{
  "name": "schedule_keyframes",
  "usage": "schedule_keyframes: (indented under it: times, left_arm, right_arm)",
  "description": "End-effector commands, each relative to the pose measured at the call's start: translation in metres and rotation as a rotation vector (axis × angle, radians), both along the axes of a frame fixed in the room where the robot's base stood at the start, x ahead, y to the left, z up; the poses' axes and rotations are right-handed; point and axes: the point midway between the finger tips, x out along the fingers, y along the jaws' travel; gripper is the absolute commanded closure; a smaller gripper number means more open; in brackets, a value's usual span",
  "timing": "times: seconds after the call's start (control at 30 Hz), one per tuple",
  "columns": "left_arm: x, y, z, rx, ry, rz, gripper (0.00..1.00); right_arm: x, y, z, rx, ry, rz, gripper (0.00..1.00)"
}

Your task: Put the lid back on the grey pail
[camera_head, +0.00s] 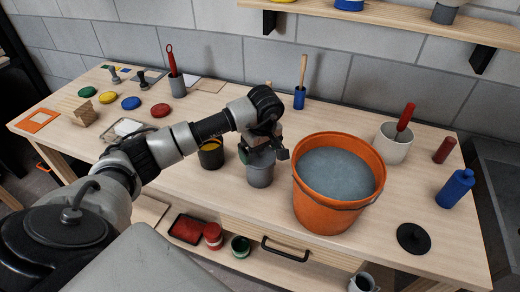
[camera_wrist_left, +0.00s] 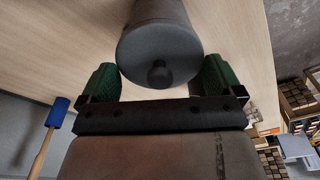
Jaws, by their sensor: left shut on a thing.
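The grey pail (camera_head: 260,173) stands upright on the table left of the orange bucket, with my left gripper (camera_head: 263,154) right over its top. In the left wrist view, a grey round lid with a dark knob (camera_wrist_left: 158,74) sits between the green finger pads of my left gripper (camera_wrist_left: 160,82), which is shut on it. The pail's grey body (camera_wrist_left: 158,12) shows beyond the lid, in line with it. I cannot tell whether the lid rests fully on the rim or is just above it. My right gripper is not in view.
The orange bucket (camera_head: 311,204) with grey contents stands close on the right. A dark pot with yellow contents (camera_head: 211,155) is close on the left. A black disc with a knob (camera_head: 413,238) lies at right.

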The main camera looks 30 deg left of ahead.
Motion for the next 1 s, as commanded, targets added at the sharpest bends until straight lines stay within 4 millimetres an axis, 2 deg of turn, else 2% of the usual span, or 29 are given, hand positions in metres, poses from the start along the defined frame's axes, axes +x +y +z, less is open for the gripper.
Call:
schedule_keyframes:
  times: [0.93, 0.97, 1.0]
  left_arm:
    - [0.0, -0.0003, -0.0005, -0.001, 0.0, 0.0, 0.28]
    - [0.0, -0.0003, -0.0005, -0.001, 0.0, 0.0, 0.01]
    - [0.0, -0.0003, -0.0005, -0.001, 0.0, 0.0, 0.0]
  right_arm:
    - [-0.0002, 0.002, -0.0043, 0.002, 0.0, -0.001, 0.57]
    - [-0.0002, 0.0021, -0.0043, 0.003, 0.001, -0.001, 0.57]
    - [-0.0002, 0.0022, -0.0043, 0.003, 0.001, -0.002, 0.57]
